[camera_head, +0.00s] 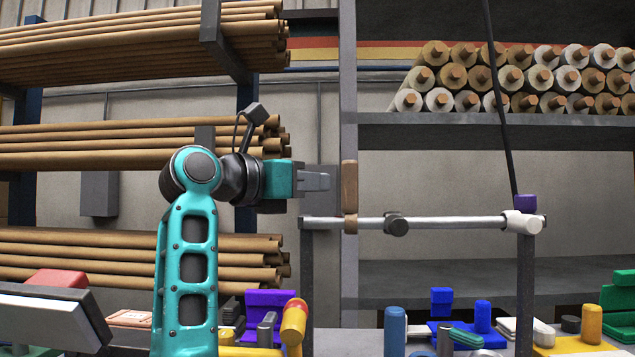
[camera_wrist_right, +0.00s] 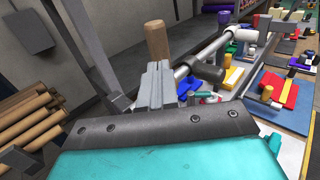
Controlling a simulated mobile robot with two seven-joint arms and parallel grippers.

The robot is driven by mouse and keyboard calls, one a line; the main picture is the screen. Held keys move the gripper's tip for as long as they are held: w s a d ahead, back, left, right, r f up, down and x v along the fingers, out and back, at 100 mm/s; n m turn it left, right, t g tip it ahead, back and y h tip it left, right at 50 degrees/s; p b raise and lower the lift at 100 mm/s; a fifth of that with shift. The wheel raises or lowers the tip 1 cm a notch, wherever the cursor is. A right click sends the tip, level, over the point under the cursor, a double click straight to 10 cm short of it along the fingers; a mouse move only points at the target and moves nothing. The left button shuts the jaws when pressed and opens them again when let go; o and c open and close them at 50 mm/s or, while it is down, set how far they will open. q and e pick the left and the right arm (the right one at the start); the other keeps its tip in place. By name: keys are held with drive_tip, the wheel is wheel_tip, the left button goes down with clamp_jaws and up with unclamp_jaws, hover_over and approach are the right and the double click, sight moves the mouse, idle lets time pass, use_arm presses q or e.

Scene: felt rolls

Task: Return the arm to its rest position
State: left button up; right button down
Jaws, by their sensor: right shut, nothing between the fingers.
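My right arm is teal and rises from the bottom of the head view, left of centre. Its right gripper (camera_head: 326,182) points to the right, with grey fingers shut and empty. In the right wrist view the fingers (camera_wrist_right: 156,84) lie close together. A brown upright piece (camera_head: 349,187) stands just beyond the fingertips at the left end of a horizontal metal bar (camera_head: 450,223). The brown piece also shows above the fingertips in the right wrist view (camera_wrist_right: 157,40). I cannot tell whether the fingers touch it. My left gripper is out of view.
The bar stands on grey posts, with a white clamp (camera_head: 522,223) and a purple block (camera_head: 525,203) at its right end. Coloured tools and blocks crowd the bench below. Brown tubes (camera_head: 130,145) fill the left racks; felt rolls (camera_head: 520,78) fill the upper right shelf.

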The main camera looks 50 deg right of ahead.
drive_tip(key=w+a, duration=0.1)
drive_tip(key=a, duration=0.9)
drive_tip(key=shift+w, duration=0.1)
